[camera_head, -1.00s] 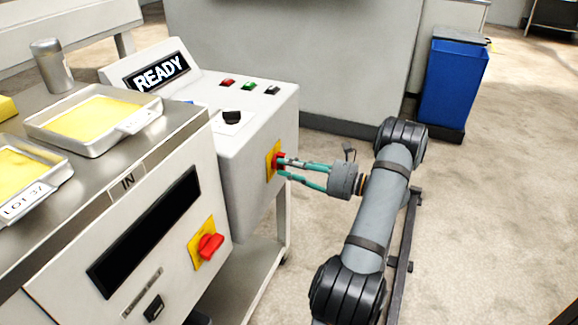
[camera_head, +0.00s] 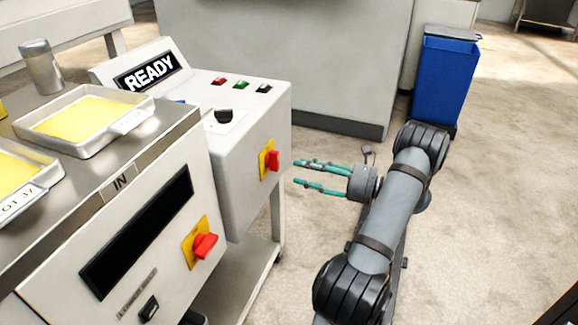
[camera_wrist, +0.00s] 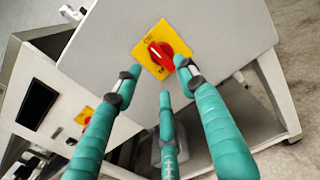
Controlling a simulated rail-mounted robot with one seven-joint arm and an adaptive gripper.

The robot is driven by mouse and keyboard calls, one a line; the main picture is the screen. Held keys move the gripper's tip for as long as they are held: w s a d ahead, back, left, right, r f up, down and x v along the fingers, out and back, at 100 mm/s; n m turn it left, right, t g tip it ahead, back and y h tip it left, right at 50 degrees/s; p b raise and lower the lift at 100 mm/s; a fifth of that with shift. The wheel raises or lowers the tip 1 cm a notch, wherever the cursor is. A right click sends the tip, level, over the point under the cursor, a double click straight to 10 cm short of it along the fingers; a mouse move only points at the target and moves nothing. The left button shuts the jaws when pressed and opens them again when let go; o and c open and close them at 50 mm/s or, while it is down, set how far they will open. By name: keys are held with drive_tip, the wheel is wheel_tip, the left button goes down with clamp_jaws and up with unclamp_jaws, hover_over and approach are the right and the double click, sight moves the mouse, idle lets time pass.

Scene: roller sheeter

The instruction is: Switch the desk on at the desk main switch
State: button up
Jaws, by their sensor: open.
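A red rotary switch (camera_head: 273,161) on a yellow plate sits on the right side of the grey desk (camera_head: 245,190) with the READY display (camera_head: 152,71). The lettering on the plate is too small to read surely. My gripper (camera_head: 297,172) is open and empty. Its teal fingers point at this switch from the right, with a gap between the fingertips and the knob. The wrist view also shows the fingers (camera_wrist: 158,80) spread below and around the knob.
A second red switch (camera_head: 205,245) on yellow is on the front panel marked IN. Small buttons (camera_head: 241,84) and a black knob (camera_head: 224,116) are on the desk top. Trays (camera_head: 85,118) stand left. A blue bin (camera_head: 443,80) is behind my arm.

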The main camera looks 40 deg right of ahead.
sight(278, 163)
drive_tip(key=v, duration=0.5)
drive_tip(key=shift+w+a, duration=0.1)
drive_tip(key=shift+w, duration=0.05)
idle(0.4)
drive_tip(key=x, duration=1.1)
drive_tip(key=shift+w+a, duration=0.15)
drive_tip(key=shift+w, duration=0.15)
